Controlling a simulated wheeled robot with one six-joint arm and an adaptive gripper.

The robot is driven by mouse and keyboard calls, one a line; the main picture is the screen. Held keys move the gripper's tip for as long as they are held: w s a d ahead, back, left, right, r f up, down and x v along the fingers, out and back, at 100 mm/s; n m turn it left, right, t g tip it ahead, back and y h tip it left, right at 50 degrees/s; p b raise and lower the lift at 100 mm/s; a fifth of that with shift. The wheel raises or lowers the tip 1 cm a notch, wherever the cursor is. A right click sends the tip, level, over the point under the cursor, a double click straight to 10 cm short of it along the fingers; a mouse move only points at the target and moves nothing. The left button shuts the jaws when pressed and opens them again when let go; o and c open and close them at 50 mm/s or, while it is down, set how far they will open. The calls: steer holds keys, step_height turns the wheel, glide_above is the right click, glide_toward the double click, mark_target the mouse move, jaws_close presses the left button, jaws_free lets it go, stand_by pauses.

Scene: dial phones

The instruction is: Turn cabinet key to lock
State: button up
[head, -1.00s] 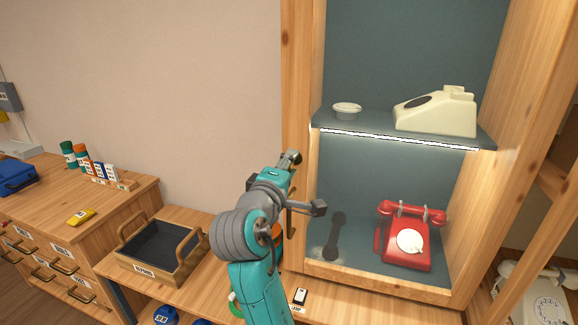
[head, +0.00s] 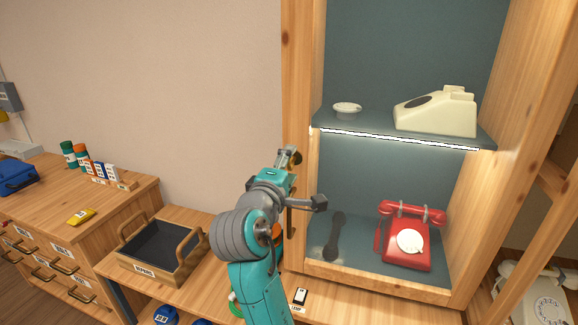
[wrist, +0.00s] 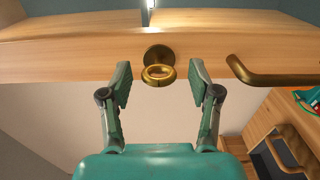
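The brass cabinet key (wrist: 158,74) sits in a round brass keyhole plate on the cabinet's wooden edge. Its ring-shaped end faces my gripper and looks widest from side to side in the wrist view. My gripper (wrist: 160,88) is open, with one finger on each side of the ring and a visible gap to both. In the head view my gripper (head: 288,156) is at the cabinet's left post (head: 297,60), and the key (head: 297,158) shows just right of the fingers, partly hidden.
A brass handle (wrist: 270,78) is right of the key in the wrist view. The cabinet holds a red dial phone (head: 405,240) and a cream phone (head: 437,112). A wooden tray (head: 160,250) stands on the low bench at left.

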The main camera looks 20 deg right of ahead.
steer(key=v, duration=1.2)
steer(key=shift+f, duration=0.1)
steer(key=s+d+f+n+t+y, duration=0.1)
steer(key=s+d+f+y, duration=0.15)
steer(key=f, duration=0.95)
steer(key=s+d+f+n+t+y, duration=0.1)
steer(key=s+f+y, duration=0.3)
steer(key=f, duration=0.8)
steer(key=s+d+f+m+g+y, duration=0.15)
steer(key=s+f+y, duration=0.25)
steer(key=s+f, duration=0.75)
steer(key=s+d+r+m, duration=0.1)
steer(key=s+m, duration=0.4)
steer(key=s, duration=0.7)
steer(key=s+d+r+m, duration=0.1)
steer(key=s+m, duration=0.5)
steer(key=s, duration=0.7)
steer(key=shift+s+d+r, duration=0.2)
steer(key=shift+d+r, duration=0.1)
steer(key=shift+r, duration=0.1)
